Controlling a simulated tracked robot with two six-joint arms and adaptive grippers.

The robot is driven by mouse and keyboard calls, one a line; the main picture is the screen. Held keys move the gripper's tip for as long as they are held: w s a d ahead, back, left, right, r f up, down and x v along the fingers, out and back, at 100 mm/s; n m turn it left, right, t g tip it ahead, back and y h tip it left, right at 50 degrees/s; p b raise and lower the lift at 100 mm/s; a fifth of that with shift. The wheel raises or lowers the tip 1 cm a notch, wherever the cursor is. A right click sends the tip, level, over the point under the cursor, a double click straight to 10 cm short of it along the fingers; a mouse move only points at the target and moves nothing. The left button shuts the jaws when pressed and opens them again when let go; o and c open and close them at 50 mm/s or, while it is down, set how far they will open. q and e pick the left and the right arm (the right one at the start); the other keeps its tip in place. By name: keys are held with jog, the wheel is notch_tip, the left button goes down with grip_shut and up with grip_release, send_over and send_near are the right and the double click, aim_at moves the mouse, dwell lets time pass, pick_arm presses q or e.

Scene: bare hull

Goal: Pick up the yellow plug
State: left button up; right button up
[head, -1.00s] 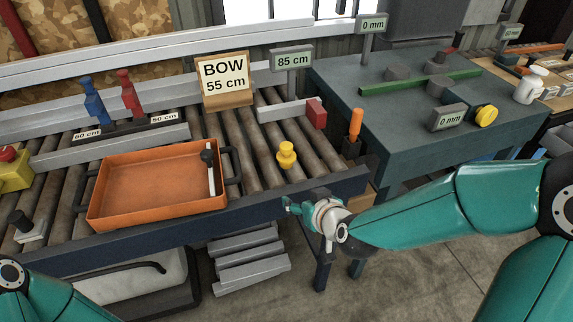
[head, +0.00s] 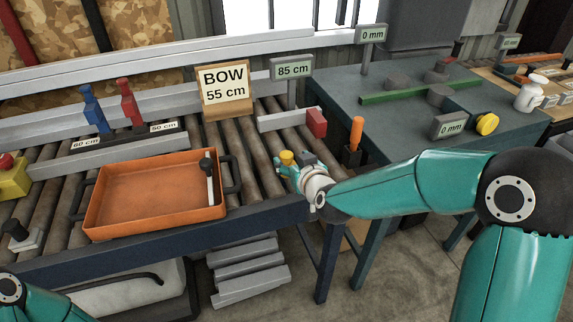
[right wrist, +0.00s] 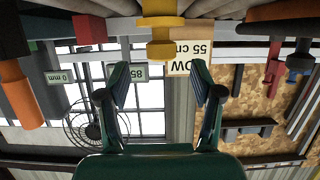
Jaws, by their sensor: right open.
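The yellow plug (head: 287,158) stands upright on the roller conveyor, with its lower part hidden behind my right gripper. My right gripper (head: 293,172) is at the conveyor's front edge, close to the plug on its near side. In the right wrist view, which is upside down, the plug (right wrist: 161,32) shows at the top centre. The open fingers of the gripper (right wrist: 161,78) point toward it, one on each side, with nothing between them. My left gripper is out of view; only part of my left arm shows at bottom left.
An orange tray (head: 100,222) with a dark-knobbed white lever lies left of the plug. A red block (head: 317,123) on a grey bar is behind it. An orange-handled tool (head: 356,134) stands to the right, beside the teal table (head: 400,140). A BOW sign (head: 225,90) stands behind.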

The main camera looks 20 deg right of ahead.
aim_at(289, 159)
jog(key=shift+f+p+x, duration=0.15)
jog(key=shift+p+x, duration=0.1)
jog(key=shift+x, duration=1.1)
jog(key=shift+f+p+x, duration=0.15)
jog(key=shift+p+x, duration=0.05)
jog(key=shift+x, duration=1.1)
jog(key=shift+s+a, duration=0.1)
jog(key=shift+c, duration=0.3)
grip_shut()
jog(key=shift+r, duration=0.1)
